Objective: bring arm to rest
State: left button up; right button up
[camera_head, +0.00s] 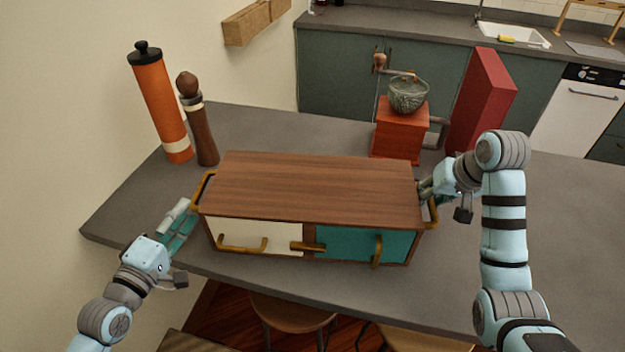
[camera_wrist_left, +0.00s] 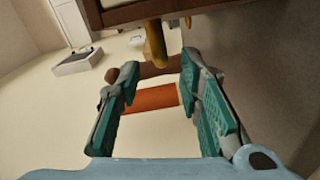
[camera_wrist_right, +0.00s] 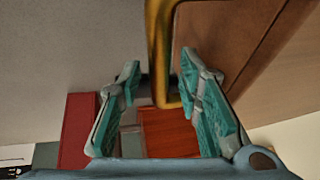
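My left gripper (camera_head: 184,212) is open and empty just off the left end of a wooden cabinet (camera_head: 310,188), close to its left brass handle (camera_head: 203,187). In the left wrist view this brass handle (camera_wrist_left: 156,45) shows ahead, between the spread fingertips but apart from them. My right gripper (camera_head: 428,190) is at the cabinet's right end, beside the right brass handle (camera_head: 433,213). In the right wrist view its fingers are spread, with the handle (camera_wrist_right: 160,60) between them and a gap on both sides. The cabinet stands level on the counter.
The grey counter (camera_head: 560,230) is clear at the right. An orange cylinder (camera_head: 160,105) and a pepper mill (camera_head: 200,125) stand behind left. A red coffee grinder (camera_head: 396,130) and red box (camera_head: 482,100) stand behind right. Stools (camera_head: 290,312) are below the front edge.

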pick_arm(q)
jog(key=shift+v, duration=0.95)
jog(key=shift+w+d, duration=0.1)
pick_arm(e)
jog(key=shift+w, duration=0.1)
